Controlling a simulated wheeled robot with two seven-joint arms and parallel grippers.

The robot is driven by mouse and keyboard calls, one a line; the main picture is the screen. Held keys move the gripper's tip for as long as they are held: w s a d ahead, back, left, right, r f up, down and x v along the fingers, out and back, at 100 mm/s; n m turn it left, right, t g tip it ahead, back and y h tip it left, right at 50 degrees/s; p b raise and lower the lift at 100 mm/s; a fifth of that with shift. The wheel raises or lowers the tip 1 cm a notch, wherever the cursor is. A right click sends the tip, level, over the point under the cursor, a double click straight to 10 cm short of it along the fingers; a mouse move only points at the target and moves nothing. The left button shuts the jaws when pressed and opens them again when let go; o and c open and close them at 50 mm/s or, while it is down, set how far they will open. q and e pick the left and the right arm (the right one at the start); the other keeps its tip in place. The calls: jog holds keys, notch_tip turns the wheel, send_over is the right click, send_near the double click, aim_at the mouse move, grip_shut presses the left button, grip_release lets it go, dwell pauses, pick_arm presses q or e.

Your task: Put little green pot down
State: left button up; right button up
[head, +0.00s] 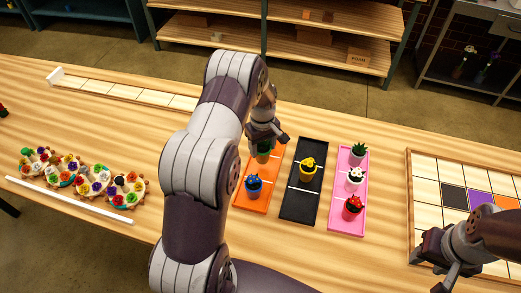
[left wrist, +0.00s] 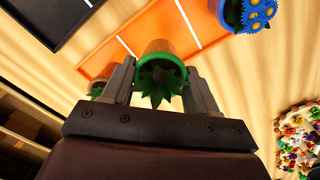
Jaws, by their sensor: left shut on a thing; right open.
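My left gripper (head: 265,138) is over the orange tray (head: 241,198), shut on a little pot with a green rim and spiky green plant (left wrist: 160,72). In the left wrist view the pot sits between both fingers, over the tray's middle part; I cannot tell whether it touches the tray. A green pot shows below the gripper in the head view (head: 263,157), partly hidden. Another green-rimmed plant (left wrist: 97,90) is mostly hidden behind a finger. A blue pot (head: 253,186) stands in the tray's near compartment. My right gripper (head: 447,268) is open and empty at the lower right.
A black tray (head: 296,208) holds a yellow pot (head: 307,169). A framed tile board (head: 425,165) lies at right. Flower-covered round pieces (head: 97,180) lie at left. Bare wood surrounds the orange tray's left side.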

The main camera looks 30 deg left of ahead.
aim_at(262, 154)
pick_arm(q)
jog(key=shift+a+f, duration=0.1)
jog(key=shift+f, duration=0.2)
jog(key=f+p, duration=0.1)
jog(key=f, duration=0.1)
jog(key=shift+d+f+p, duration=0.3)
jog(key=shift+f+p, duration=0.05)
jog(key=shift+f, duration=0.35)
jog(key=shift+a+f, duration=0.1)
jog(key=shift+a, duration=0.15)
jog(key=shift+f, duration=0.1)
pick_arm(e)
jog(key=shift+d+r, duration=0.2)
jog(key=shift+r, duration=0.5)
pick_arm(q)
jog(key=o, duration=1.3)
jog(key=shift+d, duration=0.15)
pick_arm(e)
jog(key=shift+d, duration=0.15)
pick_arm(q)
jog(key=shift+o, duration=0.2)
